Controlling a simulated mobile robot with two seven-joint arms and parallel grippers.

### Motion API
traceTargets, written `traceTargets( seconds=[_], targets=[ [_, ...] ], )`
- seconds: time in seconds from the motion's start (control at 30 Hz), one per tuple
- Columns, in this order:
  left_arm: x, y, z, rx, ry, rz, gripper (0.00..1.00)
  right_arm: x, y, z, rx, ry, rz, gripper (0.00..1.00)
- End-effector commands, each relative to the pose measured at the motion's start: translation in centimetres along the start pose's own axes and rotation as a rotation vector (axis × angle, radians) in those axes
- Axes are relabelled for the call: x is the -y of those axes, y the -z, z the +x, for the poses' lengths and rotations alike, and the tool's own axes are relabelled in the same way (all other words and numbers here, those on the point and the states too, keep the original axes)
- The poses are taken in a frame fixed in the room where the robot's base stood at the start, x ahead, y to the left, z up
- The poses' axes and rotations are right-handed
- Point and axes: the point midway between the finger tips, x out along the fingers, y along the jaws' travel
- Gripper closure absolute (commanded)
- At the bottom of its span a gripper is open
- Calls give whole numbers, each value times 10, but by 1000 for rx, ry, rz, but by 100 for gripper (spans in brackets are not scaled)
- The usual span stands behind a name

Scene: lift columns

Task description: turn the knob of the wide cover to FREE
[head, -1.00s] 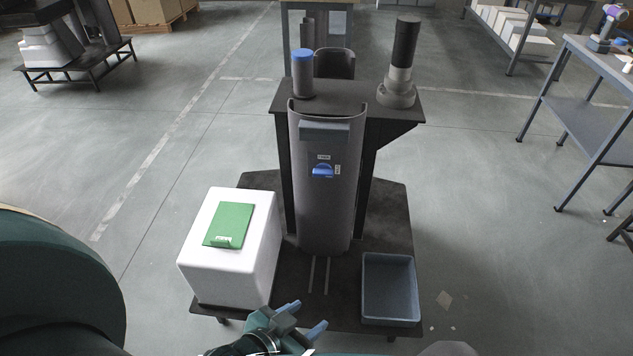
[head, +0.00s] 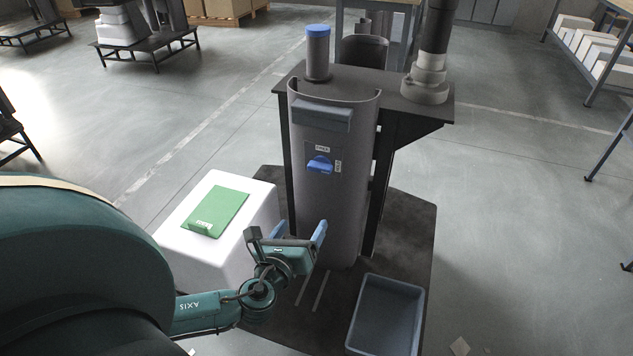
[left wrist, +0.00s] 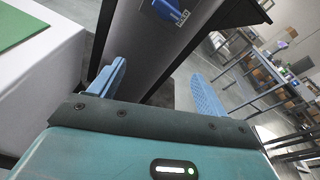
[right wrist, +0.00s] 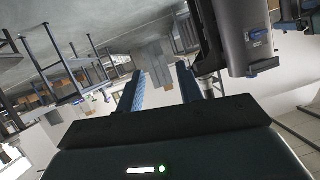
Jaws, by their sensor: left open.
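The wide cover (head: 335,215) is a tall, curved grey panel standing upright in the black frame. Its blue knob (head: 320,165) sits on the upper front, with one small white label above it and one to its right; I cannot read them surely. My left gripper (head: 300,230) is open and empty, below the knob and in front of the cover's lower part. In the left wrist view the knob (left wrist: 168,11) is at the top edge, beyond the spread fingers. My right gripper (right wrist: 157,88) shows only in its wrist view, open and empty, apart from the cover.
A white box (head: 205,250) with a green plate (head: 217,212) stands left of the cover. A blue-grey bin (head: 385,315) is at the lower right. A blue-capped cylinder (head: 318,55) and a dark column (head: 428,65) stand on the frame's top shelf. The floor to the right is open.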

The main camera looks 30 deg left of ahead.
Motion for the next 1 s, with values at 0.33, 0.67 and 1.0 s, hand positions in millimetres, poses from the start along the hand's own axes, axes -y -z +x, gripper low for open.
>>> traceTargets(
  seconds=[0.33, 0.67, 1.0],
  targets=[
    [-5, -38, 34, 176, 15, 333, 24, 0, -1, 0, -16, 2, 5, 64],
    [-2, -48, 101, 174, 13, 327, 24, -1, 3, -1, -41, -2, -3, 64],
    [-1, -54, 142, 169, 15, 326, 24, -3, -2, -5, -38, -5, -8, 64]
  ],
)
